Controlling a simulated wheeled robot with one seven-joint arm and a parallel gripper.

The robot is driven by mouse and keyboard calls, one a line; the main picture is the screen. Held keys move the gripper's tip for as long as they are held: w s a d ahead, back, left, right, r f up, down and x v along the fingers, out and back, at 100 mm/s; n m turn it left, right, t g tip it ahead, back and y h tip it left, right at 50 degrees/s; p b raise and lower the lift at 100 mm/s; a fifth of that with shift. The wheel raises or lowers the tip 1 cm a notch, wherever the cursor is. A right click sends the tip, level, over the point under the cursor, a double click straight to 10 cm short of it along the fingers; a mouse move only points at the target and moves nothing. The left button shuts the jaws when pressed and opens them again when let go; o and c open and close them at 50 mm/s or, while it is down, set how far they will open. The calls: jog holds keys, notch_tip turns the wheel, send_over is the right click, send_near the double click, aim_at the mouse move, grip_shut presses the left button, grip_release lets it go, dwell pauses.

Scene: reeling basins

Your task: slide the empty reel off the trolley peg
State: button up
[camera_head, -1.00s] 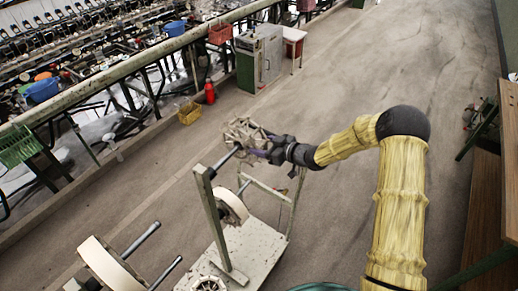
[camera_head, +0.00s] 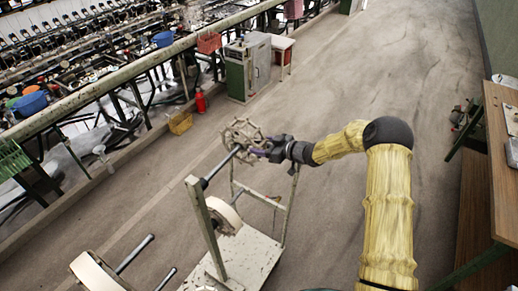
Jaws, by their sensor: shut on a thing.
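The empty reel (camera_head: 239,131), a pale open frame of spokes and bars, is in the middle of the head view. My gripper (camera_head: 262,152) is shut on its right, lower side. The dark trolley peg (camera_head: 218,170) slants up from the top of the trolley's upright post (camera_head: 203,218) to the reel. Its far end meets the reel's lower left; I cannot tell whether the tip is still inside the hub. The trolley (camera_head: 252,253) has a pale, worn base plate. My fingertips are partly hidden by the reel.
A cream-rimmed reel (camera_head: 227,216) sits lower on the trolley, and another (camera_head: 92,272) is at lower left near bare metal rods. A wooden bench (camera_head: 503,150) is at right; the aisle between is open.

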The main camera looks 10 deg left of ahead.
jog(key=shift+w+d, duration=0.25)
jog(key=shift+w, duration=0.4)
jog(key=shift+w+d, duration=0.25)
jog(key=shift+w, duration=0.4)
jog(key=shift+r, duration=0.1)
jog(key=s+d+p, duration=0.1)
jog(key=s+d, duration=0.3)
jog(key=d, duration=0.7)
jog(key=shift+s, duration=0.35)
jog(key=shift+s, duration=0.1)
jog(key=s+d+p, duration=0.1)
jog(key=s+d, duration=0.3)
jog(key=d, duration=0.7)
jog(key=shift+s, duration=0.2)
